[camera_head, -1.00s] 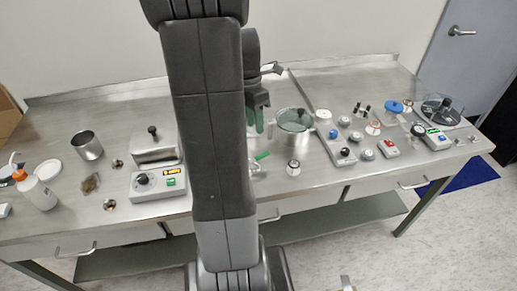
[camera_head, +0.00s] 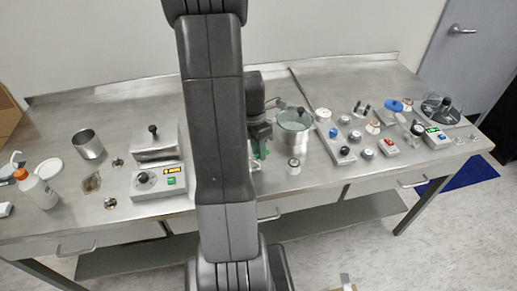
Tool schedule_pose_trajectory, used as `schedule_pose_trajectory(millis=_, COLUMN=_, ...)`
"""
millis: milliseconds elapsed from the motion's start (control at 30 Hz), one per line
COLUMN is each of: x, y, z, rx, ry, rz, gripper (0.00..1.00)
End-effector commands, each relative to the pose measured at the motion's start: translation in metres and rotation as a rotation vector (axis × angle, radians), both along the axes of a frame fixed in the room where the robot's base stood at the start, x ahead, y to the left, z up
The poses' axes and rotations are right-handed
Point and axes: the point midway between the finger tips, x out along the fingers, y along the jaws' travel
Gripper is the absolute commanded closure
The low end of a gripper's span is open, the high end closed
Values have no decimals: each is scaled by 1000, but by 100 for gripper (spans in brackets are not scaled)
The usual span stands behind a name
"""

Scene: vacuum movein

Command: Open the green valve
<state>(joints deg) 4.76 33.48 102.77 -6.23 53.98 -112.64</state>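My gripper (camera_head: 259,148) points down just left of the steel vessel (camera_head: 296,147) with the clear round lid, partly hidden by my arm. Its fingers look greenish and reach down to where the green valve's handle sits, at the front left of the vessel. The green valve handle cannot be told apart from the green fingers. I cannot tell whether the fingers touch it or how far apart they are. A small pale fitting below the fingers (camera_head: 256,166) shows beside my arm.
A hotplate-like box (camera_head: 157,182) with a green button stands left of my arm. A steel beaker (camera_head: 88,145) is far left.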

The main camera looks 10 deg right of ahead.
Motion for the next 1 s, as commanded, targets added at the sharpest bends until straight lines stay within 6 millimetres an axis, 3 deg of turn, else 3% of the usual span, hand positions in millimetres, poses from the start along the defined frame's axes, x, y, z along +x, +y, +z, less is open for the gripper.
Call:
schedule_pose_trajectory(millis=33, x=0, y=0, z=0, rx=0, ry=0, rz=0, gripper=85)
schedule_pose_trajectory(millis=100, x=0, y=0, z=0, rx=0, ry=0, rz=0, gripper=98)
schedule_pose_trajectory(millis=133, x=0, y=0, z=0, rx=0, ry=0, rz=0, gripper=100)
schedule_pose_trajectory(millis=367, x=-1, y=-1, z=0, rx=0, ry=0, rz=-18, gripper=100)
schedule_pose_trajectory(millis=733, x=-14, y=-5, z=0, rx=1, ry=-1, rz=-338, gripper=100)
schedule_pose_trajectory(millis=1000, x=-16, y=-5, z=1, rx=-1, ry=0, rz=-368, gripper=100)
